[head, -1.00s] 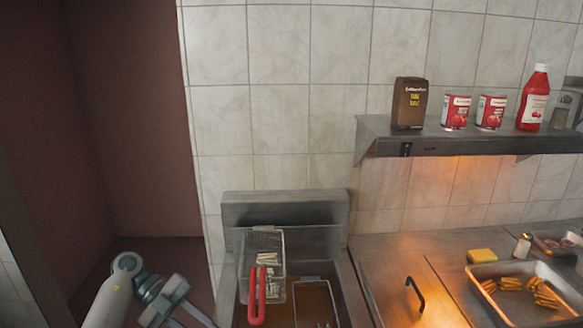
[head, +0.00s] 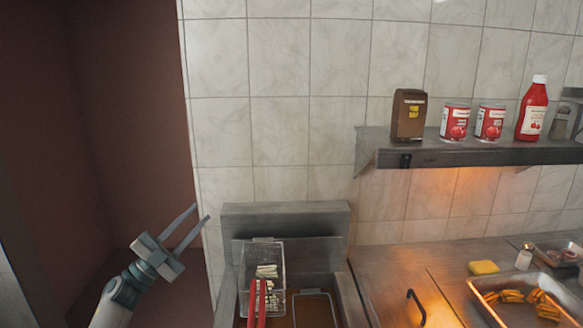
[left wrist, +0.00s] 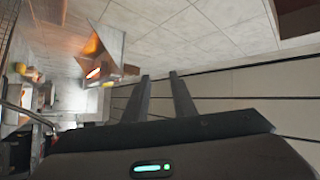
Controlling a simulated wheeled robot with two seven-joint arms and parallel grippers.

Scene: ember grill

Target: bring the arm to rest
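My left gripper (head: 188,228) is raised at the left of the head view, in front of the dark red wall and the edge of the tiled wall. Its two fingers point up and to the right, stand apart, and hold nothing. In the left wrist view its fingers (left wrist: 162,92) are also apart with nothing between them. My right gripper is not in view.
A fryer (head: 285,218) with a wire basket (head: 263,265) and red handle (head: 257,303) stands right of my left gripper. A shelf (head: 470,152) holds a brown box, cans and a ketchup bottle. A tray of fries (head: 473,288) sits at the right. Space around the gripper is clear.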

